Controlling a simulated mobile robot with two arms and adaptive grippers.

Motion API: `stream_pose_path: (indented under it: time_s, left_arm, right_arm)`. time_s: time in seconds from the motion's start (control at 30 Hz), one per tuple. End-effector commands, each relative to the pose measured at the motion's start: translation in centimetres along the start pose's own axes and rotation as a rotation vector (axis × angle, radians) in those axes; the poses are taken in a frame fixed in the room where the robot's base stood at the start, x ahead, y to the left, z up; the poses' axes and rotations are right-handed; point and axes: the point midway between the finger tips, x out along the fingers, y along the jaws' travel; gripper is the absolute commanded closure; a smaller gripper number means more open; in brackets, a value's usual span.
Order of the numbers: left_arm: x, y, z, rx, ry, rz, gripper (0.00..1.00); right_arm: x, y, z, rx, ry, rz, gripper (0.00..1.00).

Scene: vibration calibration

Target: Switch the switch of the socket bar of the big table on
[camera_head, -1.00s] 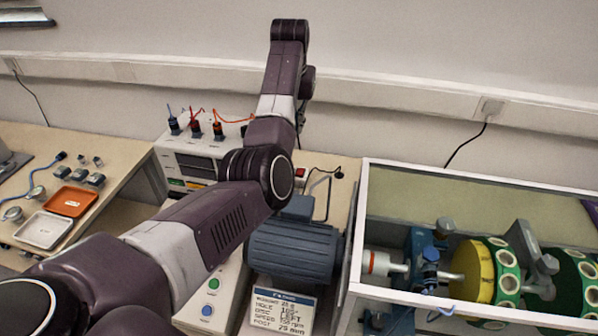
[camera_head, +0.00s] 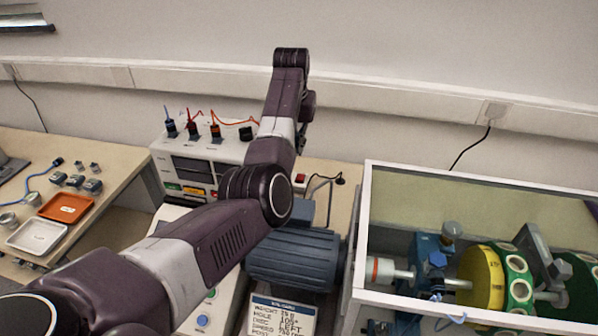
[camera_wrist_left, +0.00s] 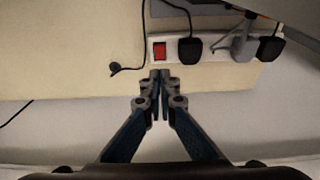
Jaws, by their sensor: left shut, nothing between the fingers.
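The red switch (camera_wrist_left: 158,51) sits at the left end of the white socket bar (camera_wrist_left: 222,49) in the left wrist view. Black plugs (camera_wrist_left: 188,49) stand in the bar beside it. My left gripper (camera_wrist_left: 160,74) is shut and empty, its fingertips close to the switch in the picture. I cannot tell whether they touch the bar. The switch's on or off position cannot be told. My right gripper is out of view.
On the big table stand a white instrument box (camera_head: 215,150) with coloured plugs and a grey motor (camera_head: 293,258). A framed case (camera_head: 362,225) with a yellow disc (camera_head: 482,277) stands at right. A black cable (camera_wrist_left: 130,69) lies near the switch.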

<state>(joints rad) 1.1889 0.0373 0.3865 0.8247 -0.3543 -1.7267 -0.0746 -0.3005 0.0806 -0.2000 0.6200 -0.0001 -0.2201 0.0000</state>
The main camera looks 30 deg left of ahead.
Motion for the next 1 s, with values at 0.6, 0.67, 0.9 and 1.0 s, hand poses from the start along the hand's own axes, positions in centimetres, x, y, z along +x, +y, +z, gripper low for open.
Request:
stream_pose_path:
  time_s: [0.6, 0.67, 0.9, 1.0]
  left_arm:
    - [10.1, 0.0, 1.1, -0.001, -0.003, 0.0, 1.0]
    - [10.5, 0.0, 1.3, -0.001, -0.002, 0.001, 1.0]
    - [11.1, -0.1, 1.5, -0.002, 0.0, 0.0, 1.0]
    - [11.1, -0.1, 1.5, -0.002, -0.001, 0.0, 1.0]
  right_arm:
    - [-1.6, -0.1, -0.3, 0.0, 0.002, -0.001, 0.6]
    - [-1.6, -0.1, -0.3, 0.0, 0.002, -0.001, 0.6]
    - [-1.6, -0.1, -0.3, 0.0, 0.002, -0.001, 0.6]
    - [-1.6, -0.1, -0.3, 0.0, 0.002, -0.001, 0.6]
